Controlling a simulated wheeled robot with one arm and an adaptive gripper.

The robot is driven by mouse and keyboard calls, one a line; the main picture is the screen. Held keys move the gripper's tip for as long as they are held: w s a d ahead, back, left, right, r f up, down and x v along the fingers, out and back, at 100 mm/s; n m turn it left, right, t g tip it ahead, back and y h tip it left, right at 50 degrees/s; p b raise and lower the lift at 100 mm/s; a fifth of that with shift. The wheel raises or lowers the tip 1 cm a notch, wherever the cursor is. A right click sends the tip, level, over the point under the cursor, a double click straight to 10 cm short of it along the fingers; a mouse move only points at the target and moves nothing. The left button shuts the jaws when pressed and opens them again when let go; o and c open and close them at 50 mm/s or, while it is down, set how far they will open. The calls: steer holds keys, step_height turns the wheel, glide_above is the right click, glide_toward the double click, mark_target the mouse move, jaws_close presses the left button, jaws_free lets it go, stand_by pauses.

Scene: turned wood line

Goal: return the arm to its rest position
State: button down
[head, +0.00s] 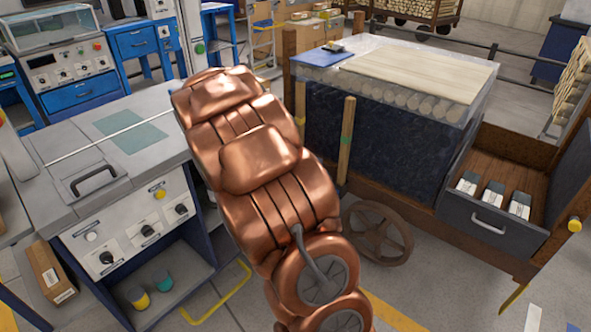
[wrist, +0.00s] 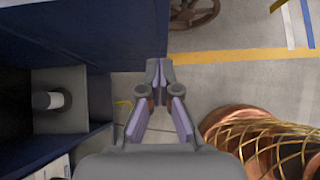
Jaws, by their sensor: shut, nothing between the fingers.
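My copper-coloured arm (head: 255,165) rises through the middle of the head view, and its gripper end is hidden there. In the wrist view my gripper (wrist: 159,72) points down over the grey floor (wrist: 215,88). Its two fingers meet at the tips, with nothing between them. A copper part of my own body with a golden lattice shows at the lower right of the wrist view.
A grey control cabinet (head: 120,235) stands on the left. A dark blue cabinet (head: 385,125) with a pale wooden board (head: 415,70) stands behind my arm. An open drawer (head: 490,215) juts out on the right. A spoked handwheel (head: 377,233) sits low between.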

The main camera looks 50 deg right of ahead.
steer(key=shift+a+r, duration=0.3)
steer(key=shift+a, duration=0.1)
steer(key=s+a+r+m+g+y, duration=0.15)
steer(key=s+a+m+y, duration=0.55)
steer(key=s+a, duration=0.95)
steer(key=s+a+r+m+g+y, duration=0.1)
steer(key=s+a+r+m+y, duration=0.15)
steer(key=s+a+m, duration=1.3)
steer(key=w+a+r+n+p, duration=0.1)
steer(key=r+n+p, duration=0.1)
steer(key=r+p, duration=0.4)
steer(key=w+a+r+n+p, duration=0.2)
steer(key=r+p, duration=0.4)
steer(key=r, duration=0.1)
steer(key=shift+w+r+t+p, duration=0.25)
steer(key=shift+t+p, duration=0.1)
steer(key=shift+n+h, duration=0.25)
